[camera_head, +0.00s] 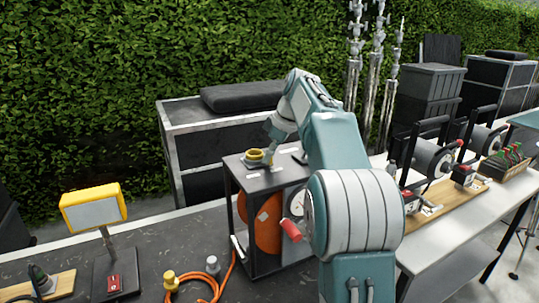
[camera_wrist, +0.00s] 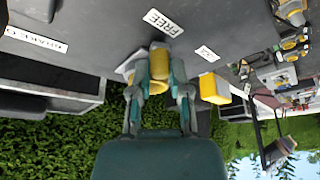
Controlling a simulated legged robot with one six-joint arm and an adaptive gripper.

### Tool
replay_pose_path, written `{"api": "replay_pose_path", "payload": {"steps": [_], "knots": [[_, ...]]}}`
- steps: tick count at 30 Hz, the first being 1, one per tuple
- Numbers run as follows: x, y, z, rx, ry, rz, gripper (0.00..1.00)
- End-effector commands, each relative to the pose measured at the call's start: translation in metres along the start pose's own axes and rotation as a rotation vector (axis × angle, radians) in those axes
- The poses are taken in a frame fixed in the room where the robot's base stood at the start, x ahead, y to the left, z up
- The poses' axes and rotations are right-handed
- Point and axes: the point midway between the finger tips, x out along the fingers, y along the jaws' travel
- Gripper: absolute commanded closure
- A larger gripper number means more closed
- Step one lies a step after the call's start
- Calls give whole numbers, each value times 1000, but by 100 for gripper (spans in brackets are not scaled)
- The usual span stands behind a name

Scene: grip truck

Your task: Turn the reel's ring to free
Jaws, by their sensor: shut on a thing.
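The reel's yellow ring (camera_head: 256,155) sits on the dark top of the reel's frame in the head view. My gripper (camera_wrist: 160,68) is shut on a yellow part of the ring (camera_wrist: 158,60) in the wrist view. My fingers and wrist hide much of the ring. A white label reading FREE (camera_wrist: 163,22) lies on the top just beyond my fingertips. Another label, apparently BRAKE (camera_wrist: 40,42), lies at the left, and a small label (camera_wrist: 207,53) lies at the right. A yellow block (camera_wrist: 214,88) shows right of my fingers; I cannot tell whether it belongs to the ring.
The reel's orange drum (camera_head: 267,222) stands inside the dark frame, with a red handle (camera_head: 291,230) in front. An orange cable (camera_head: 212,287) lies on the bench. A yellow lamp (camera_head: 95,208) stands left. A white-topped bench (camera_head: 440,220) with winches is right.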

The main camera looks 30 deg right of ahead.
Motion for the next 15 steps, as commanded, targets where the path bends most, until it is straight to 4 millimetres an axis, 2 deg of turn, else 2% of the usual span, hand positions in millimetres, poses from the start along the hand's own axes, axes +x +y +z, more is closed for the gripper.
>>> {"api": "replay_pose_path", "payload": {"steps": [1,2,3,15], "knots": [[2,1,1,2,-3,0,63],[2,1,1,2,-2,0,50],[2,1,1,2,-2,0,41],[-3,0,0,1,0,2,41]]}}
